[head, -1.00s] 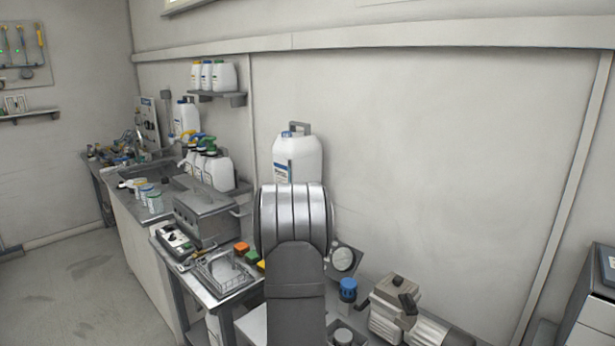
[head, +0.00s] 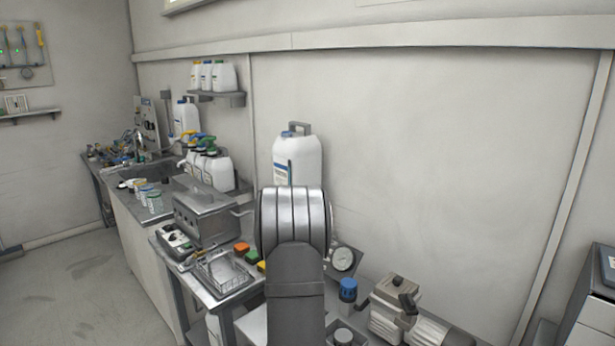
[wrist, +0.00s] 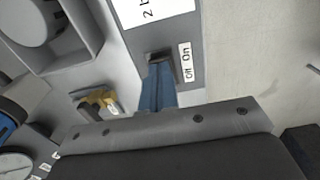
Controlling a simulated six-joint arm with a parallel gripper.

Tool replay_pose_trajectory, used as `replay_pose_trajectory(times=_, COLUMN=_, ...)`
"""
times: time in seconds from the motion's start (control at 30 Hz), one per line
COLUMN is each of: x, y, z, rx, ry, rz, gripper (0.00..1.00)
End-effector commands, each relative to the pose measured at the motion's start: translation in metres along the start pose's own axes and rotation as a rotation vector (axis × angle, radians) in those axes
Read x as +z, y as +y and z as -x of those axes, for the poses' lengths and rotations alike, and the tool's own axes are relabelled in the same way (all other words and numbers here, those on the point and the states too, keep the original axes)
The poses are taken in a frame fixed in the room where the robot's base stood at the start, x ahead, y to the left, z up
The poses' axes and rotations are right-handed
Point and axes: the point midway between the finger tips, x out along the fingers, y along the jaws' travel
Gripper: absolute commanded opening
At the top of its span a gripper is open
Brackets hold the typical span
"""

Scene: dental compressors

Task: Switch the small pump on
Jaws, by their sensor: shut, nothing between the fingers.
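In the wrist view, my gripper (wrist: 158,88) shows as blue fingers held together, with nothing between them. The fingertips are at a dark switch (wrist: 161,56) on a grey panel (wrist: 207,88); I cannot tell whether they touch it. A small label (wrist: 186,61) beside the switch reads "Off" and "On". The switch's position is unclear because the fingers partly cover it. A white label (wrist: 150,10) starting with "2" is cut off at the top edge. In the head view my arm hides the gripper and switch, and I cannot tell which machine is the small pump.
In the head view, a pale machine with a ribbed body (head: 388,318) stands at lower right, near a blue-capped part (head: 347,290) and a round gauge (head: 342,259). A large white canister (head: 297,160) stands behind my arm. A wire basket (head: 222,272) is at left.

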Motion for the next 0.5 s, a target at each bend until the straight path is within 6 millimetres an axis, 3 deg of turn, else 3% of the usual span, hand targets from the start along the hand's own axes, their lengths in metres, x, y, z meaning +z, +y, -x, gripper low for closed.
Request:
replay_pose_trajectory(times=0.3, x=0.0, y=0.0, z=-0.004, rx=0.0, ry=0.0, rz=0.0, gripper=0.0)
replay_pose_trajectory(times=0.5, x=0.0, y=0.0, z=0.007, rx=0.0, ry=0.001, rz=0.0, gripper=0.0)
